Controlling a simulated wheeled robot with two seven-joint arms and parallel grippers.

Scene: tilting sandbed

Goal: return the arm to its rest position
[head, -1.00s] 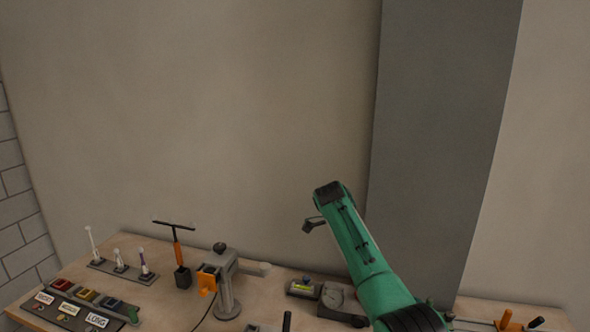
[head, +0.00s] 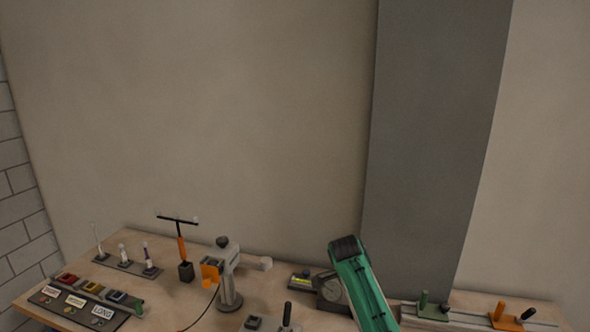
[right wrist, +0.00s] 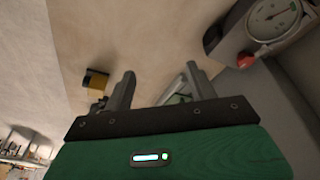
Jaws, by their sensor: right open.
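My right arm (head: 362,285) is green with a dark end cap and rises from the bottom edge of the head view, right of the middle. Its fingers do not show there. In the right wrist view my right gripper (right wrist: 162,82) has its two grey fingers wide apart, with nothing held between them. My left gripper is in neither view.
The wooden table (head: 190,305) holds a grey post with an orange part (head: 211,270), a T-handled tool (head: 181,250), labelled colour trays (head: 76,301), and a green-and-orange clamp rail (head: 465,316). A dial gauge (right wrist: 273,18) is near the wrist camera.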

